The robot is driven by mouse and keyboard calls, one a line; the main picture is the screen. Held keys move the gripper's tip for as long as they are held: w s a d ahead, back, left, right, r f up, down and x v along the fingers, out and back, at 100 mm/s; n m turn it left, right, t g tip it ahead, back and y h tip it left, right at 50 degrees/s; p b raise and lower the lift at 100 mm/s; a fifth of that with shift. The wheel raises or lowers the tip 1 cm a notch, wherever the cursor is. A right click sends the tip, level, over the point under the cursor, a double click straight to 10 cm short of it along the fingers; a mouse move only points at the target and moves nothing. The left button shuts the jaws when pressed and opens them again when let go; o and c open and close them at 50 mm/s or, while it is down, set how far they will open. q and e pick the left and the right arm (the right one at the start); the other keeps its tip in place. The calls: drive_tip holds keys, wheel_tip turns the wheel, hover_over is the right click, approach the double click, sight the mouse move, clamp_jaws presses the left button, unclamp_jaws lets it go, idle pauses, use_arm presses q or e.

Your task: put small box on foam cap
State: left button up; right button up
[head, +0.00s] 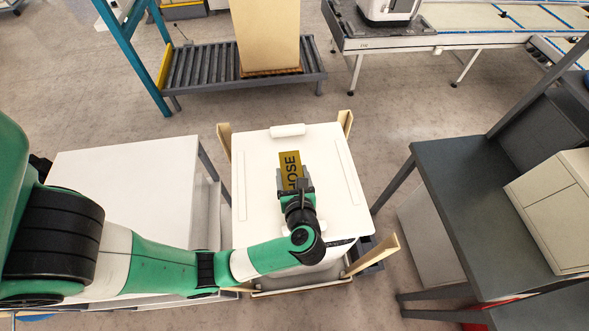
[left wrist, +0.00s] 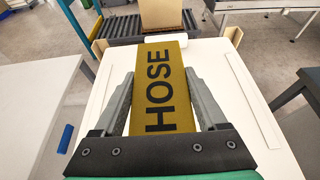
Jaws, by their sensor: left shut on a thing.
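The small box (head: 290,164) is ochre-yellow with black HOSE lettering; it also shows in the left wrist view (left wrist: 158,85). My left gripper (head: 294,184) is shut on it, with one grey finger along each side in the left wrist view (left wrist: 160,95). The foam cap (head: 258,207) is a broad white slab with shallow grooves and a raised white bar at its far edge. The box is over the middle of the cap; I cannot tell whether it touches it. My forearm and wrist hide the cap's near part. My right gripper is not in view.
Wooden corner posts (head: 372,256) stand around the cap. A white table (head: 130,185) is at left, and a dark grey table (head: 470,190) with a pale box (head: 555,215) is at right. A roller conveyor (head: 205,80) with a tall carton (head: 265,35) lies beyond.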

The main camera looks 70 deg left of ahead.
use_arm(q)
drive_tip(key=w+a+f, duration=0.1)
drive_tip(key=a+f, duration=0.1)
drive_tip(key=w+a+f+b, duration=0.1)
drive_tip(key=a+f, duration=0.1)
drive_tip(key=w+a+f, duration=0.1)
drive_tip(key=a+f, duration=0.1)
drive_tip(key=shift+w+a+f+b, duration=0.1)
drive_tip(key=shift+w+f+b, duration=0.1)
drive_tip(key=shift+b, duration=0.15)
drive_tip(key=shift+a+f+b, duration=0.15)
drive_tip(key=shift+f+b, duration=0.45)
drive_tip(key=shift+f, duration=1.35)
drive_tip(key=o, duration=1)
drive_tip(key=shift+f, duration=0.1)
drive_tip(key=o, duration=0.4)
drive_tip(key=shift+r, duration=0.3)
drive_tip(key=shift+d+r, duration=0.15)
drive_tip(key=shift+d, duration=0.15)
drive_tip(key=p+v, duration=0.1)
drive_tip(key=v, duration=1)
drive_tip(key=shift+s+d, duration=0.1)
drive_tip(key=shift+d, duration=0.1)
